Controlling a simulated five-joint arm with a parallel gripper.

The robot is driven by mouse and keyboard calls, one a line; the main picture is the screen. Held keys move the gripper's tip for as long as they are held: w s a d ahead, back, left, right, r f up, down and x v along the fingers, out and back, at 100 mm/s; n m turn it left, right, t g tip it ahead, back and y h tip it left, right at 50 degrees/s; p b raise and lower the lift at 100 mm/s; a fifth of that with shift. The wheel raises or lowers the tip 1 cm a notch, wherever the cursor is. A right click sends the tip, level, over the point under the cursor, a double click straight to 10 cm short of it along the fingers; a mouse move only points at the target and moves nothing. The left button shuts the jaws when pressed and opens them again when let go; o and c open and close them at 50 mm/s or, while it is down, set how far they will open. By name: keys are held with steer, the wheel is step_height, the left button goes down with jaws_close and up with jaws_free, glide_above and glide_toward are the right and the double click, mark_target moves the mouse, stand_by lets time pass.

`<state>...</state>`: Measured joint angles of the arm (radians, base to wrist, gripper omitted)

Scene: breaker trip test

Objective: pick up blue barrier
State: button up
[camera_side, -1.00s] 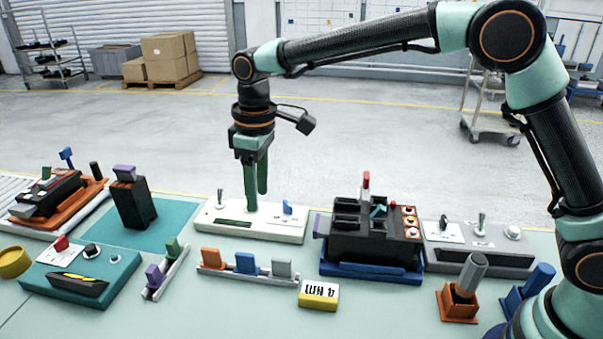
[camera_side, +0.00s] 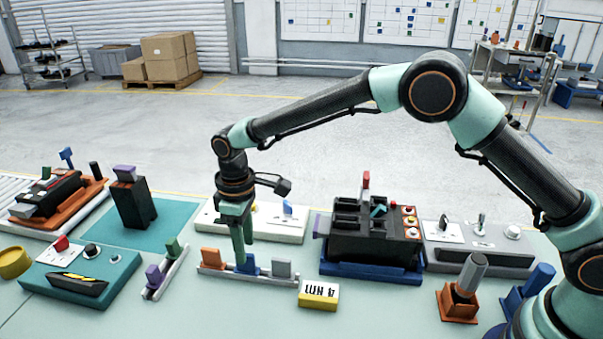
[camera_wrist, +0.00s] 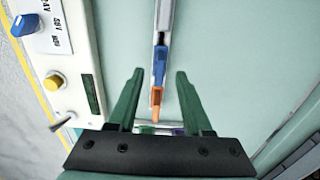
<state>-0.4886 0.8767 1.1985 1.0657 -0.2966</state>
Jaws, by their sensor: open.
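The blue barrier (camera_side: 251,266) stands on a pale rail (camera_side: 225,274), between an orange barrier (camera_side: 210,257) and a grey one (camera_side: 281,268). My gripper (camera_side: 243,256) points down at the blue barrier, its fingertips at or just above the barrier's top in the side view. In the wrist view the blue barrier (camera_wrist: 160,62) lies in line with the gap between the open green fingers (camera_wrist: 160,76), and the orange barrier (camera_wrist: 156,97) shows nearer the palm. A finger hides part of the blue barrier in the side view; I cannot tell whether they touch.
A white panel (camera_side: 275,228) with a blue knob (camera_wrist: 25,25) stands behind the rail. A short rail with purple and green blocks (camera_side: 153,275) is to the left. A black breaker box (camera_side: 360,245) is to the right, and a yellow block (camera_side: 319,295) lies in front.

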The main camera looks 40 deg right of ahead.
steer(key=shift+w+a+f, duration=0.1)
steer(key=shift+f, duration=1.85)
jaws_close()
steer(key=shift+r, duration=0.15)
step_height(320, 180, up, 19)
steer(key=s+d, duration=0.4)
steer(key=d, duration=0.5)
steer(key=s+d, duration=0.4)
steer(key=d, duration=0.6)
steer(key=shift+d, duration=0.25)
